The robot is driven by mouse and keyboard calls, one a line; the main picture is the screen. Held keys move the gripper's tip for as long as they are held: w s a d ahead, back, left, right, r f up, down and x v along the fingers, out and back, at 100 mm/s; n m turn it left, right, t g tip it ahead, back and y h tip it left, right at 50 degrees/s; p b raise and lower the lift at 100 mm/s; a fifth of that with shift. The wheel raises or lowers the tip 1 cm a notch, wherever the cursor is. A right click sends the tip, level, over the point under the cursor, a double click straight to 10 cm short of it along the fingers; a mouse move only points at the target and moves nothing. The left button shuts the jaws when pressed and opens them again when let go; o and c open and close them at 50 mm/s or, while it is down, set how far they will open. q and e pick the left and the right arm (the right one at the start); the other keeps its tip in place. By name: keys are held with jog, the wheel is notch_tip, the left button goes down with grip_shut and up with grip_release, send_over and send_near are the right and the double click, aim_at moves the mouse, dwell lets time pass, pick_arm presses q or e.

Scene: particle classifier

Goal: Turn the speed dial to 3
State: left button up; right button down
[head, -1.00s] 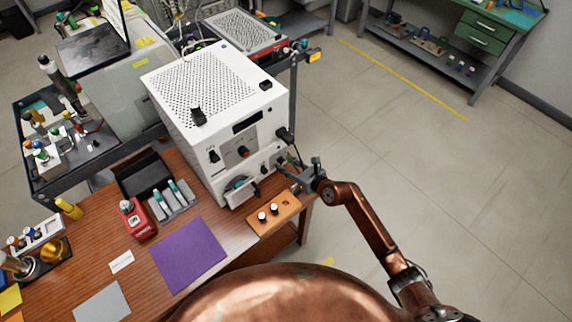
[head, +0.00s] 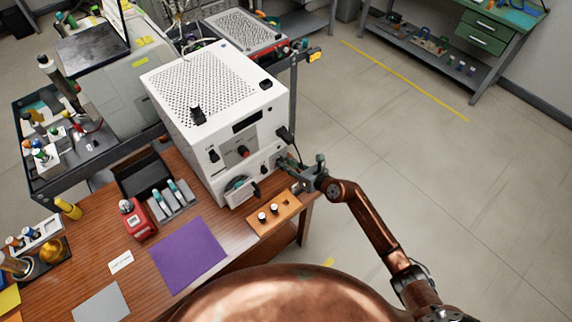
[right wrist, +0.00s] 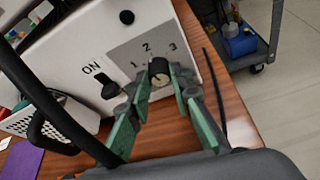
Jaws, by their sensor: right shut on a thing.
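The white particle classifier (head: 190,150) stands on the wooden bench, with a perforated top. In the right wrist view, the black speed dial (right wrist: 159,68) sits on a grey panel (right wrist: 132,52) marked 1, 2 and 3. The 2 is just above the dial, the 1 at its left and the 3 at its upper right. My right gripper (right wrist: 160,88) has its green-padded fingers on either side of the dial, shut on it. The dial's pointer setting cannot be made out. In the head view, my right gripper (head: 291,172) is at the machine's lower right front. My left gripper is not in view.
An ON switch (right wrist: 111,90) is left of the dial. A dark cable (right wrist: 214,92) hangs right of it. An orange block with knobs (head: 273,214), a purple mat (head: 188,255) and a red device (head: 138,220) lie on the bench. Open floor is at right.

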jog(key=shift+d+f+m+g+y+b, duration=0.15)
jog(key=shift+m+g+y+b, duration=0.15)
jog(key=shift+m+y+b, duration=0.45)
jog(key=shift+f+m+g+y+b, duration=0.1)
jog(key=shift+m+g+y+b, duration=0.25)
jog(key=shift+m, duration=0.7)
jog(key=c, duration=1.7)
grip_release()
jog(key=shift+r, duration=0.1)
jog(key=shift+c, duration=0.2)
jog(key=shift+d, duration=0.1)
jog(key=shift+s+d+r, duration=0.1)
jog(key=shift+s+d, duration=0.1)
jog(key=shift+d, duration=0.05)
jog(key=v, duration=1.1)
jog(key=shift+s, duration=0.15)
